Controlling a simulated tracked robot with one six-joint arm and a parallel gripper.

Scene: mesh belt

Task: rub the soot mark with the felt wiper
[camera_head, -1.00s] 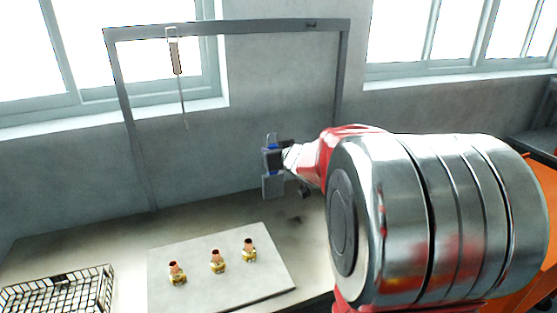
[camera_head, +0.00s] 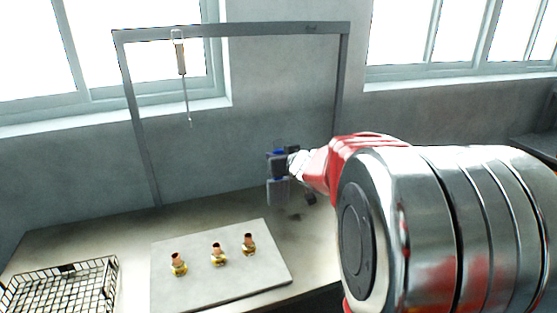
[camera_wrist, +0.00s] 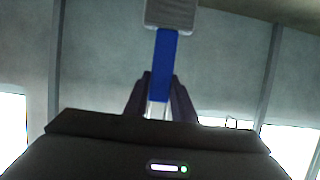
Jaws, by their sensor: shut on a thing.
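The felt wiper has a blue handle and a grey pad. In the wrist view the blue handle of the felt wiper (camera_wrist: 165,62) stands between the dark fingers of my gripper (camera_wrist: 160,82), which is shut on it. The grey pad is at the top edge there. In the head view my gripper (camera_head: 291,159) is at the picture's middle, with the wiper's grey pad (camera_head: 278,192) hanging below it. A dark smudge, apparently the soot mark (camera_head: 295,217), lies on the worktop just below and right of the pad. The pad appears apart from it, but the exact gap is unclear.
A light grey board (camera_head: 215,285) carries three brass fittings (camera_head: 218,255) left of the smudge. A black wire basket (camera_head: 60,285) stands at the far left. A grey frame (camera_head: 235,29) rises behind, with a slim tool (camera_head: 181,60) hanging from it. My arm hides the right side.

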